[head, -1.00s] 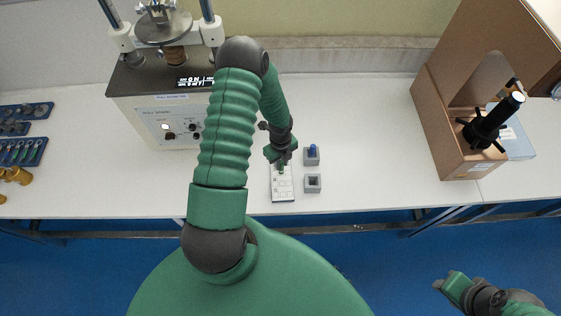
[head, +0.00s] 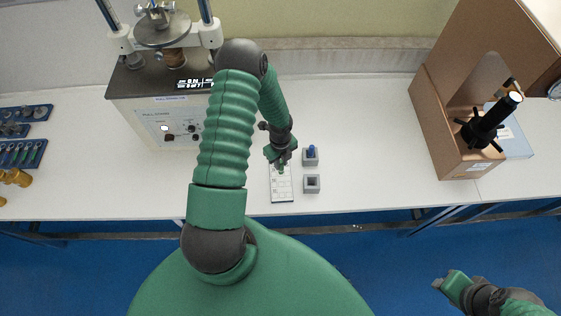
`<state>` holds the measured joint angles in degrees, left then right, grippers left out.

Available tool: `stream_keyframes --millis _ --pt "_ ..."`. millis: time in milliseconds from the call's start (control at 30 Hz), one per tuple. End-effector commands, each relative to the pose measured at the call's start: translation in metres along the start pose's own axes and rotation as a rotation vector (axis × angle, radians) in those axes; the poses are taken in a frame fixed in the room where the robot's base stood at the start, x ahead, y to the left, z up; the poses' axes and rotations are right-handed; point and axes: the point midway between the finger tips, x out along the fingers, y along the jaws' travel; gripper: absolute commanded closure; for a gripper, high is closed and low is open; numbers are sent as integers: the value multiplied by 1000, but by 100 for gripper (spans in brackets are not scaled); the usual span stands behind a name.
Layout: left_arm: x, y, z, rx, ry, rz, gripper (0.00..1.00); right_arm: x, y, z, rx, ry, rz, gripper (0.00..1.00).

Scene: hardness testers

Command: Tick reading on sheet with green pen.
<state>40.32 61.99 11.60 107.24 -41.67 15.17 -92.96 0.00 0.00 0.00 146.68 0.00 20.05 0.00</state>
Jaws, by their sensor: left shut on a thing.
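The white sheet (head: 282,190) lies on the bench with printed boxes on it. My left gripper (head: 281,164) is over the sheet's far end, shut on a small green pen (head: 281,170) that points down. The pen is mostly hidden by the gripper, and I cannot tell whether its tip touches the paper. A grey holder (head: 311,161) with a blue pen (head: 311,150) in it stands right of the sheet. A second grey holder (head: 312,184) in front of it is empty. My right gripper (head: 449,286) is low at the right, away from the bench; its jaw state is unclear.
A hardness tester (head: 160,105) with a lit display stands behind at the left. Blue trays (head: 25,153) and brass pieces (head: 17,178) lie at the far left. A brown tester (head: 440,130) with a black handle stands at the right. The bench (head: 370,140) between is clear.

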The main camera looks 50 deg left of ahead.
Motion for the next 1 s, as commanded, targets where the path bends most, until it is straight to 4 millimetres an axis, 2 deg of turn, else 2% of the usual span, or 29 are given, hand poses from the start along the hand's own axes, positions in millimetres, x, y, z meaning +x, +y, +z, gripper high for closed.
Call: stream_keyframes --millis 467,1000 --pt "-2 -2 1 0 0 -1 100 -5 0 -1 0 0 0 64" --pt "-42 -2 1 0 0 -1 100 -39 0 -9 0 0 0 64"
